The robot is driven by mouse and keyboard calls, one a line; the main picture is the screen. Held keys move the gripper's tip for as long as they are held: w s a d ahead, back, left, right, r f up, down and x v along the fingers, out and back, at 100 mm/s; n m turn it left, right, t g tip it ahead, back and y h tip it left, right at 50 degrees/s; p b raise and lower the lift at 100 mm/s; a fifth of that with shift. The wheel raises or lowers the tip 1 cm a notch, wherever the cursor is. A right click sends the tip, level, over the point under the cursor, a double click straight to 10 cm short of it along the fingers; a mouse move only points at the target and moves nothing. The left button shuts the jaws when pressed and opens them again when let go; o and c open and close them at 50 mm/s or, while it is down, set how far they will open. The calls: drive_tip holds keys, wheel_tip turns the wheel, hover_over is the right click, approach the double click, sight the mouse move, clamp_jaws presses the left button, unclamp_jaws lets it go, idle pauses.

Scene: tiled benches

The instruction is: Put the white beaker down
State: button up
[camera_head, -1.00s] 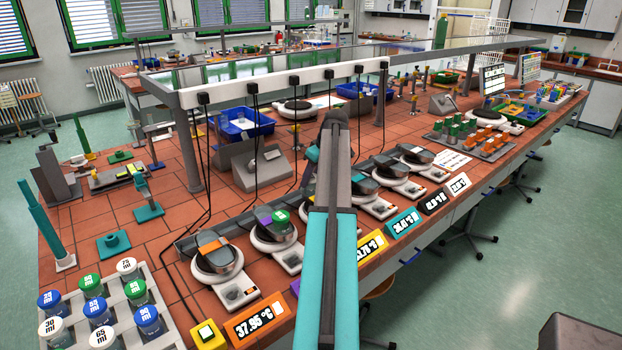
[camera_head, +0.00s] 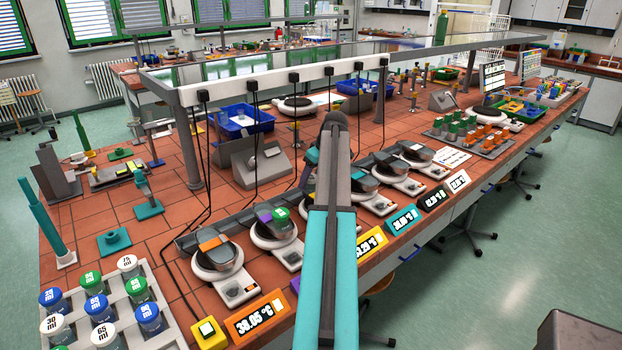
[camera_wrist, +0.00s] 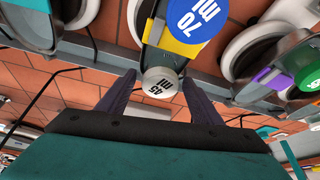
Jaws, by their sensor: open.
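The white-capped beaker (camera_wrist: 160,84), its cap marked 45 ml, shows in the wrist view between the two dark fingers of my gripper (camera_wrist: 158,90). The fingers are spread, one on each side of it. I cannot tell whether either finger touches it. Only its cap shows clearly, so what lies beneath it is mostly hidden. A blue-capped beaker marked 70 ml (camera_wrist: 188,22) stands close by, on a yellow-marked part. In the head view my arm hides my fingers and the white beaker.
In the head view, a row of hot plates (camera_head: 217,260) with temperature displays (camera_head: 257,318) lines the bench front. A rack of several capped beakers (camera_head: 162,338) stands at the lower left. An overhead frame with hanging cables (camera_head: 253,127) crosses the bench.

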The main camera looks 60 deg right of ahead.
drive_tip(key=shift+r, duration=0.15)
drive_tip(key=b+v, duration=0.2)
drive_tip(key=v, duration=1)
drive_tip(key=shift+b, duration=0.35)
idle(0.5)
